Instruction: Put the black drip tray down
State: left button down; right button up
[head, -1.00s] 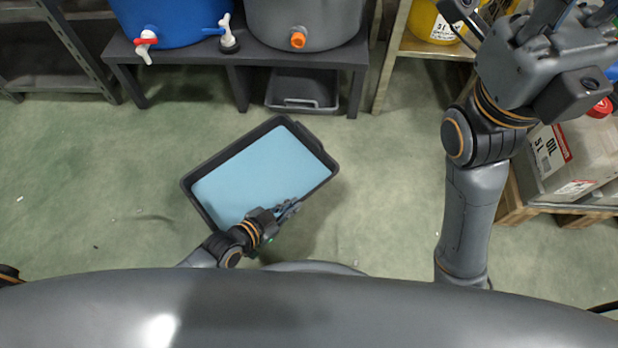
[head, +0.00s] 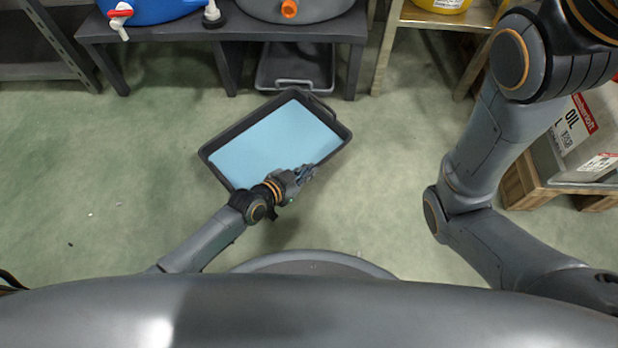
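The black drip tray (head: 243,122) is a shallow rectangular tray with a flat light-blue surface inside. It lies at an angle in the middle of the head view, in front of the bench. My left gripper (head: 304,175) is at the tray's near long rim, right of its middle, and appears shut on that rim. The fingertips are small and partly hidden against the rim. I cannot tell how high the tray is above the floor. My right arm stands at the right, and its gripper is outside the picture.
A dark bench (head: 222,33) carries a blue drum (head: 160,9) and a grey drum (head: 300,8) with taps. A second dark tray (head: 296,65) sits under it. An oil canister (head: 580,130) on a wooden pallet (head: 522,183) stands at right. The green floor (head: 110,170) at left is clear.

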pick_arm(q)
jog(key=shift+w+d+f, duration=0.1)
jog(key=shift+w+f, duration=0.05)
jog(key=shift+w, duration=0.1)
notch_tip(320, 180, down, 4)
jog(key=b, duration=0.3)
jog(key=shift+w+r, duration=0.15)
jog(key=shift+r, duration=0.2)
jog(key=c, duration=1.9)
grip_release()
jog(key=shift+f, duration=0.25)
jog(key=o, duration=0.4)
jog(key=shift+r, duration=0.1)
